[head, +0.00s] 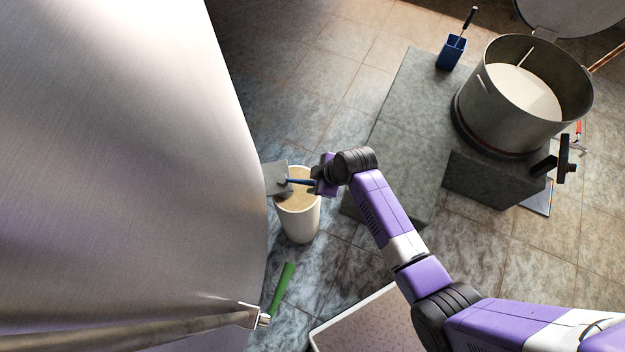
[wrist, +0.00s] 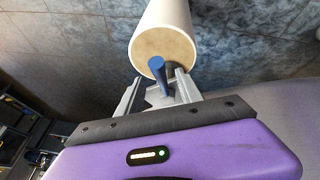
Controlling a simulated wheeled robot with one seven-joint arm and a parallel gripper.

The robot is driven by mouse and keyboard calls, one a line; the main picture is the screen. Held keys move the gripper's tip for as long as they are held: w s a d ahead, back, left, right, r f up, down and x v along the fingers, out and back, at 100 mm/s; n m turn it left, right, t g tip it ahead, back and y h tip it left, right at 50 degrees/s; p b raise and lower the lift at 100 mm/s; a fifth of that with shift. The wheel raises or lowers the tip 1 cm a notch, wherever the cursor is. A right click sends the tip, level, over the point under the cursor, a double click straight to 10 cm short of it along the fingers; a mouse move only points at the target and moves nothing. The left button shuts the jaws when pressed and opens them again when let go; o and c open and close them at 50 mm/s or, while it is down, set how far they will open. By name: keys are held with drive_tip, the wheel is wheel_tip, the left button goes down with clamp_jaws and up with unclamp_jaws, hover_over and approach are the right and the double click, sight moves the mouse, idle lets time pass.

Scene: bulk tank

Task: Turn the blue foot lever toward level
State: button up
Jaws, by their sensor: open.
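The blue foot lever (head: 299,182) sticks out from a grey plate (head: 275,177) at the side of the big steel tank, and passes over a white cylinder with a tan top. My gripper (head: 316,182) is at the lever's outer end. In the wrist view the blue lever (wrist: 158,72) stands between the two fingers of my gripper (wrist: 157,88). The fingers are apart, one on each side of it, and I cannot tell whether either touches it. The lever's true tilt is hard to judge from these views.
The tank (head: 130,160) fills the left. The white cylinder (head: 298,222) stands under the lever. A green handle (head: 282,290) and a pipe (head: 150,332) are nearer. A pale-rimmed tray (head: 355,325) lies below.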

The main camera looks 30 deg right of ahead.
drive_tip(key=v, duration=0.5)
drive_tip(key=shift+s+d+r, duration=0.1)
drive_tip(key=shift+r, duration=0.15)
idle(0.3)
drive_tip(key=shift+m, duration=0.3)
wheel_tip(320, 180, up, 11)
drive_tip(key=w+d+m+t+h, duration=0.2)
drive_tip(key=w+d+m+t, duration=0.1)
drive_tip(key=m+t, duration=0.4)
drive_tip(key=s+a+r+m+t, duration=0.1)
drive_tip(key=s+r, duration=0.4)
drive_tip(key=s, duration=0.5)
drive_tip(key=s+a+r+m+t+b, duration=0.1)
drive_tip(key=s+r, duration=0.4)
drive_tip(key=s, duration=0.5)
drive_tip(key=s+a+r+m+t, duration=0.1)
drive_tip(key=s+r, duration=0.4)
drive_tip(key=s, duration=0.5)
drive_tip(key=shift+s+r+b, duration=0.25)
drive_tip(key=shift+r+b, duration=0.05)
drive_tip(key=shift+b, duration=0.1)
